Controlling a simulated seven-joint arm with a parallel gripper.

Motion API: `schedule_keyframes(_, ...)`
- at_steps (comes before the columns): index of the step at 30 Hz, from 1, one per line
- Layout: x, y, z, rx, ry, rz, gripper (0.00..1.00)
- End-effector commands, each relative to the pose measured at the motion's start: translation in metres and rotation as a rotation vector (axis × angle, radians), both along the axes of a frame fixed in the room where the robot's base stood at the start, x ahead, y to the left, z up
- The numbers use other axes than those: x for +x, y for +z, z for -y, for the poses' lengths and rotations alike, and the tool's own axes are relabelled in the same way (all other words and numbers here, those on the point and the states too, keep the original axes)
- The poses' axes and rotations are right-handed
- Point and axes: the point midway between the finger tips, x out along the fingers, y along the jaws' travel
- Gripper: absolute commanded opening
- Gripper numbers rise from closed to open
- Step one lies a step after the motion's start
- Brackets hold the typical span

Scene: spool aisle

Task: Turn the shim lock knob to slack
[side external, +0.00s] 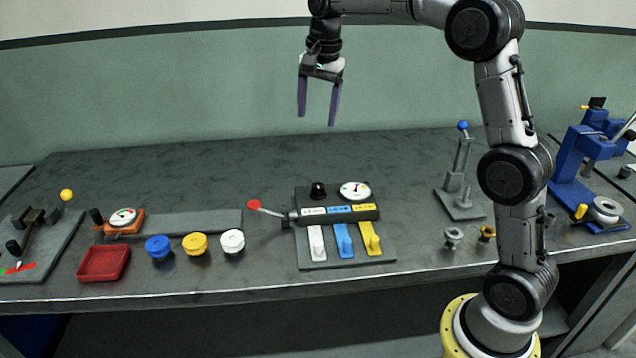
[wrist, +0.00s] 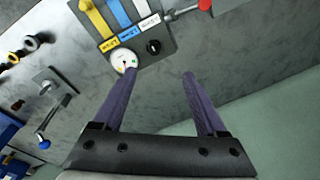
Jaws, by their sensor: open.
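A black knob (side external: 318,190) stands on the grey panel (side external: 345,262), left of a round white gauge (side external: 355,190). In the wrist view the same knob (wrist: 153,47) shows beside the gauge (wrist: 123,60). No readable label marks it as the shim lock, and its setting cannot be made out. My gripper (side external: 317,120) is open and empty, high above the bench behind the panel. In the wrist view its fingers (wrist: 159,74) are spread, with the knob beyond the fingertips, and nothing is between them.
White, blue and yellow levers (side external: 343,240) line the panel front. A red-ended lever (side external: 255,204) juts left. Blue, yellow and white round pieces (side external: 195,245) and a red tray (side external: 103,263) lie left. A blue-tipped lever stand (side external: 460,205) stands right. The back bench is clear.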

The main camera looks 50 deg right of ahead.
Motion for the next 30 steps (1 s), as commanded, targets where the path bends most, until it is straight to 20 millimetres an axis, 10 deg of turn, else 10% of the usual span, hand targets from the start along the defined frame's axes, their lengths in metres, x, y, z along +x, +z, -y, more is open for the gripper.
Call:
schedule_keyframes(7,0.029,-0.071,0.032,0.026,-0.046,-0.108,0.74)
schedule_keyframes(30,0.027,-0.191,0.038,0.034,-0.056,-0.139,0.74)
